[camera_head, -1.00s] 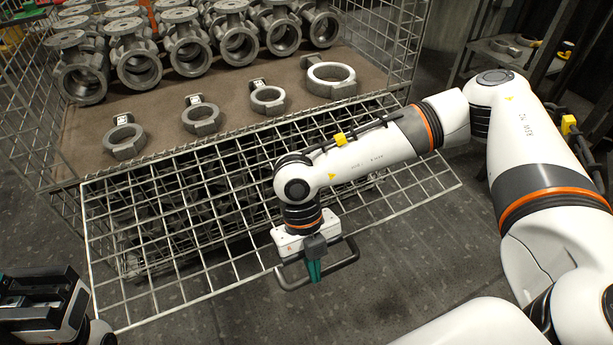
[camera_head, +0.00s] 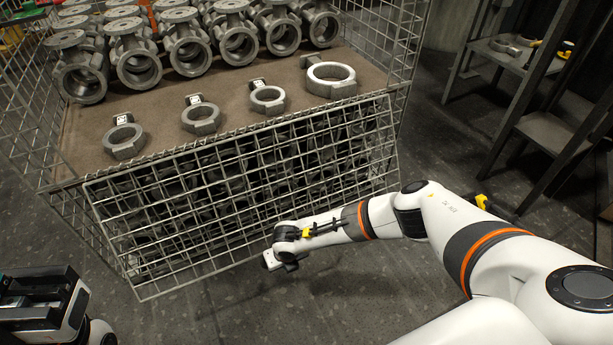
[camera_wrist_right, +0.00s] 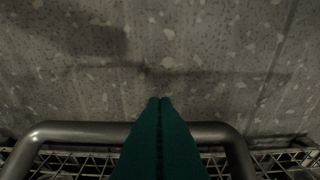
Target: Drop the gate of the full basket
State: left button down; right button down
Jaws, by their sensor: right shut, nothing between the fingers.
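The full basket (camera_head: 408,62) is a wire-mesh crate holding rows of grey valve castings (camera_head: 138,65) on a brown sheet. Its mesh gate (camera_head: 235,200) hangs down from the front rim, close to upright, its lower edge standing out a little from the basket. My right gripper is low in front of the gate's lower edge; its fingers are hidden in the head view. In the right wrist view its green fingers (camera_wrist_right: 160,103) are shut and empty above the floor, with mesh along the bottom edge. My left gripper (camera_head: 68,290) is at the lower left, away from the gate; its fingertips are unclear.
Several grey ring-shaped parts (camera_head: 268,100) lie along the front of the brown sheet. More castings show dark behind the gate mesh. A dark rack (camera_head: 545,130) with parts on a shelf stands at the right. The floor (camera_head: 230,315) in front of the basket is clear.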

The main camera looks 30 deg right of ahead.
jog(key=shift+t, duration=0.7)
jog(key=shift+w+f, duration=0.4)
jog(key=shift+w, duration=0.3)
jog(key=shift+w+f, duration=0.35)
jog(key=shift+w, duration=0.4)
jog(key=shift+w+f, duration=0.4)
jog(key=shift+w, duration=0.3)
jog(key=s+r, duration=0.7)
jog(key=s, duration=0.5)
jog(key=shift+r, duration=0.25)
jog(key=shift+w, duration=0.1)
